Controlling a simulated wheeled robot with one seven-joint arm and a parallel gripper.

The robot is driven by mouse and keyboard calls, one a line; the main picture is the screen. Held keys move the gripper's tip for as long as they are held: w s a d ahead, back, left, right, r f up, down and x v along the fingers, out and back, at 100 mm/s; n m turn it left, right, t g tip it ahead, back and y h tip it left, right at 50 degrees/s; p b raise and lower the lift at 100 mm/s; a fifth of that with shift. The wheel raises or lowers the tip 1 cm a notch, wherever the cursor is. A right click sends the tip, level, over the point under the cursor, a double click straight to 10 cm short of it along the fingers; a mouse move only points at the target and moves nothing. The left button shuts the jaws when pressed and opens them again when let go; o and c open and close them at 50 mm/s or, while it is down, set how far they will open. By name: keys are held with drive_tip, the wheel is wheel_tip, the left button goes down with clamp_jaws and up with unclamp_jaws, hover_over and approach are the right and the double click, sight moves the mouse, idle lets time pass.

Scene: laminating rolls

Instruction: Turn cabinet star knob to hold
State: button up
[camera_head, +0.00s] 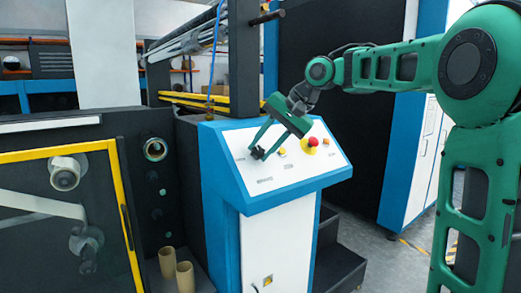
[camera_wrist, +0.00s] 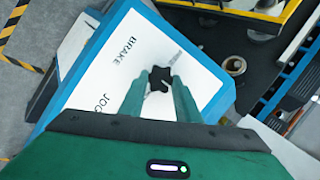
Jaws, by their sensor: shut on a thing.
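The black star knob (camera_head: 257,153) sits on the white sloped panel of the blue and white cabinet (camera_head: 228,176), near its left side. It also shows in the wrist view (camera_wrist: 160,76) as a black star shape between the fingertips. My green gripper (camera_head: 261,149) reaches down from the upper right and is shut on the star knob, with one finger on each side. In the wrist view my gripper (camera_wrist: 159,86) hides part of the panel. The panel reads BRAKE and a partly covered JOG; the marking at the knob is not readable.
A red stop button (camera_head: 313,142) on a yellow base and an orange button (camera_head: 282,152) are right of the knob. A yellow-framed machine door (camera_head: 115,190) is at left. A dark post (camera_head: 243,75) rises behind the cabinet.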

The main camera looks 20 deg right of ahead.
drive_tip(key=m+t+y, duration=0.1)
drive_tip(key=m, duration=0.3)
drive_tip(key=shift+s+d, duration=0.1)
drive_tip(key=shift+d, duration=0.05)
drive_tip(key=m, duration=0.2)
drive_tip(key=m+t, duration=0.1)
drive_tip(key=m, duration=0.2)
drive_tip(key=shift+s+f+t, duration=0.1)
drive_tip(key=shift+f+t, duration=0.05)
drive_tip(key=shift+t, duration=0.15)
drive_tip(key=m+t, duration=0.1)
drive_tip(key=m, duration=0.3)
drive_tip(key=shift+s+f+m, duration=0.1)
drive_tip(key=shift+s+m, duration=0.05)
drive_tip(key=shift+m, duration=0.25)
drive_tip(key=shift+s+m+t+h, duration=0.15)
drive_tip(key=shift+m+t, duration=0.3)
drive_tip(key=shift+m, duration=0.7)
drive_tip(key=shift+w+m+t+h, duration=0.15)
drive_tip(key=shift+m+t, duration=0.3)
drive_tip(key=shift+m, duration=0.7)
drive_tip(key=o, duration=1.1)
drive_tip(key=shift+s+f, duration=0.1)
